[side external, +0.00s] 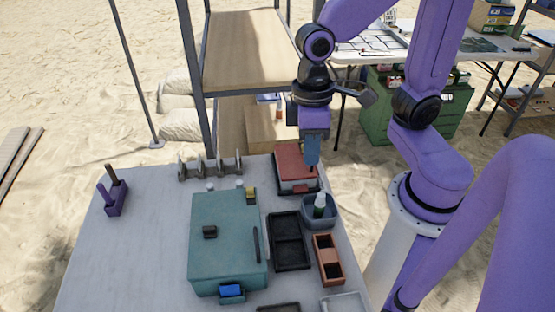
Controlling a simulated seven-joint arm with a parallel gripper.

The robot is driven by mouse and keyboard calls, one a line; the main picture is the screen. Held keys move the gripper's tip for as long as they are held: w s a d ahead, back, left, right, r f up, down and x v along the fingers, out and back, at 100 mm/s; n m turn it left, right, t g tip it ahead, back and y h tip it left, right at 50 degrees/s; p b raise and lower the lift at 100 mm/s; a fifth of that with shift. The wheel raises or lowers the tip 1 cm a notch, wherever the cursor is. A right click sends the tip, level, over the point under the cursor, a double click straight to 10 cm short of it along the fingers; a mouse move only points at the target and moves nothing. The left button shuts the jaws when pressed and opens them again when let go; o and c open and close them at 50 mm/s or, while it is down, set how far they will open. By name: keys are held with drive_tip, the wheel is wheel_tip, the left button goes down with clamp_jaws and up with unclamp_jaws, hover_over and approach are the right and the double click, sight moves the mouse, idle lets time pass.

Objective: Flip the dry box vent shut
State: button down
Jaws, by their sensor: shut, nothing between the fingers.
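A teal box (222,262) with its lid down stands on the table and looks like the dry box. A small dark block (209,231) and a thin dark bar (256,245) are on its top. A blue piece (231,291) is on its front side, and a small yellow piece (250,193) is at its back edge. I cannot tell which part is the vent, or whether it is open. My gripper (311,168) is shut and empty, pointing down at the right side of a red box (291,158), behind and right of the teal box. I cannot tell if it touches the red box.
A grey bin (331,218) holds a green bottle (319,205). Black trays (273,243) and an orange-brown tray (323,246) lie right of the teal box. A grey rack (192,170) and a purple holder (116,205) stand back left. The table's left part is clear.

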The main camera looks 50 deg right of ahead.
drive_tip(key=c, duration=1.8)
unclamp_jaws()
drive_tip(key=s+d+n, duration=0.5)
drive_tip(key=shift+s+r+t, duration=0.1)
drive_tip(key=shift+s+t, duration=0.2)
drive_tip(key=shift+t, duration=0.1)
drive_tip(key=o, duration=1)
drive_tip(key=shift+s+d+n, duration=0.15)
drive_tip(key=shift+d+n, duration=0.1)
drive_tip(key=shift+n, duration=0.05)
drive_tip(key=m, duration=2.2)
hover_over(208, 228)
drive_tip(key=f, duration=0.2)
wheel_tip(208, 228, down, 17)
drive_tip(key=shift+d+r, duration=0.1)
drive_tip(key=shift+s, duration=0.1)
clamp_jaws()
